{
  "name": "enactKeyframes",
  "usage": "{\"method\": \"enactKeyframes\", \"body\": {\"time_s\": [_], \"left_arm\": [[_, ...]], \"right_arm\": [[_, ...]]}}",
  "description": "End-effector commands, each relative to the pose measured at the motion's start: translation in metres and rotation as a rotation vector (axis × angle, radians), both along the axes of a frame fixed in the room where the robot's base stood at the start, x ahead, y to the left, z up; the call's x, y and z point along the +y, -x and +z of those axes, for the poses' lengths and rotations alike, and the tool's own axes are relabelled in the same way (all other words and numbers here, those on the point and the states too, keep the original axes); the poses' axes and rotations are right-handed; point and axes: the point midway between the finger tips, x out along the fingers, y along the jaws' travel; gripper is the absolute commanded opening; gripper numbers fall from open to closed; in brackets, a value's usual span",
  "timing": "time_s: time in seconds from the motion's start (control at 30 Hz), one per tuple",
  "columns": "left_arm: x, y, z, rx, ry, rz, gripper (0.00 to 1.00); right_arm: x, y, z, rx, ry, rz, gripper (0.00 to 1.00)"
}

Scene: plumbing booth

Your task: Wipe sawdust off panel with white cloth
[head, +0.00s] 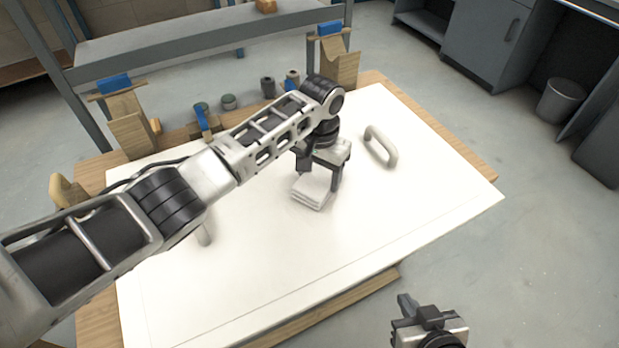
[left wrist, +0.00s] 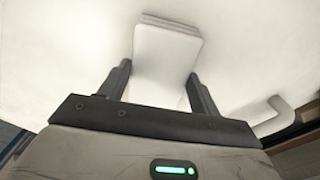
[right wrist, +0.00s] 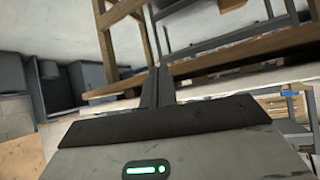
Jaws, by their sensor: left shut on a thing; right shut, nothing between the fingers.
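The white panel (head: 400,215) lies flat on a wooden table. The folded white cloth (head: 311,190) is on the panel near its middle. My left gripper (head: 320,176) reaches down over the panel and is shut on the cloth; in the left wrist view the cloth (left wrist: 166,50) sits between the two fingers. Faint greyish smudges show on the panel around the cloth; I cannot tell sawdust clearly. My right gripper (head: 405,308) is shut and empty, off the panel's front right edge. Its fingers (right wrist: 157,88) are together in the right wrist view, facing away from the panel.
A light handle (head: 381,147) stands up from the panel right of the cloth; another upright piece (head: 204,234) shows partly behind my left arm. Wooden brackets (head: 127,119), blue clamps and small dark cylinders (head: 268,87) line the back edge. The panel's front right is clear.

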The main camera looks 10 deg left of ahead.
Motion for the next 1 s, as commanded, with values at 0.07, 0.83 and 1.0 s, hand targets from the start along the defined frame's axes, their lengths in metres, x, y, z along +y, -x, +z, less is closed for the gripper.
{"method": "enactKeyframes", "body": {"time_s": [0.07, 0.83, 1.0], "left_arm": [[-0.006, -0.004, -0.002, 0.000, 0.001, 0.000, 0.45], [-0.041, -0.027, -0.005, -0.001, 0.000, -0.001, 0.45], [-0.041, -0.027, -0.005, 0.000, 0.000, -0.001, 0.45]], "right_arm": [[0.000, 0.000, -0.008, 0.000, 0.000, 0.000, 0.00], [0.001, -0.002, -0.053, -0.006, -0.001, 0.000, 0.00], [0.002, -0.002, -0.053, -0.006, -0.005, 0.000, 0.00]]}}
